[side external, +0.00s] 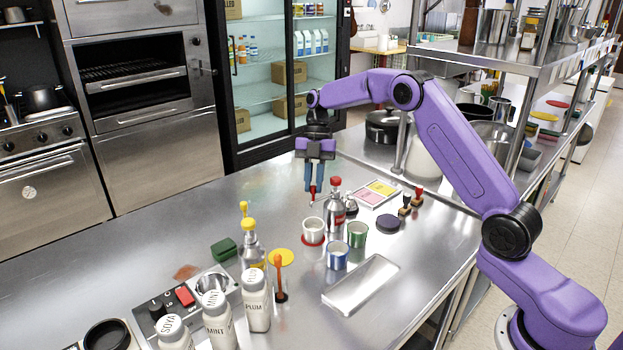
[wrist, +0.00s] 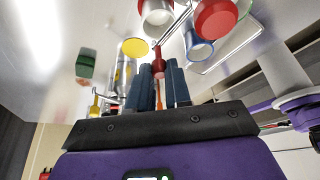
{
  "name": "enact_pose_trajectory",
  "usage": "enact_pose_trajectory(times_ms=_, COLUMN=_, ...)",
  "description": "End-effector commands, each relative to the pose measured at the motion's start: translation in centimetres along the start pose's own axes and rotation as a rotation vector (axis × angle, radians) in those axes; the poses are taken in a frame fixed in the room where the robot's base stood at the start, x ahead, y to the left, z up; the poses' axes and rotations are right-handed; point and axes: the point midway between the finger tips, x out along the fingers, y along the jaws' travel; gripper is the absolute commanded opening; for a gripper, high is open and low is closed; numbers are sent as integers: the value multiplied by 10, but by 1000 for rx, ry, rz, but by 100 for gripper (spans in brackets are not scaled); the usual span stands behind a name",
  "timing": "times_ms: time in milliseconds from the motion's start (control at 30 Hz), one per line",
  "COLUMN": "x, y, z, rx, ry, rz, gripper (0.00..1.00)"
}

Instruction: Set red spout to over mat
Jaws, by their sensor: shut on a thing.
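My gripper (side external: 313,188) points down over the counter and is shut on a small red piece, the red spout (side external: 312,189). In the wrist view the red spout (wrist: 158,66) sits between the dark blue fingers, with a thin metal tube running off up and right. A metal bottle (side external: 335,212) with a red top stands just right of it. A yellow round mat (side external: 281,257) lies bare to the left. How far the spout is above the cup, I cannot tell.
Blue (side external: 337,254) and green (side external: 357,233) mugs stand right of the cup. A yellow-topped bottle (side external: 253,248), an orange-handled stand (side external: 280,285) and several white bottles are at front left. A metal tray (side external: 361,284) lies in front.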

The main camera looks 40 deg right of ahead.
Motion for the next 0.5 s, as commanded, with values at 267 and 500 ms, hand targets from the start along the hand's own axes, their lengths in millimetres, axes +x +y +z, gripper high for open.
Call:
enact_pose_trajectory(times_ms=267, x=0, y=-5, z=-5, rx=-104, ry=-2, rz=-40, gripper=0)
enact_pose_trajectory(times_ms=500, x=1, y=-6, z=-6, rx=-132, ry=-3, rz=-51, gripper=0)
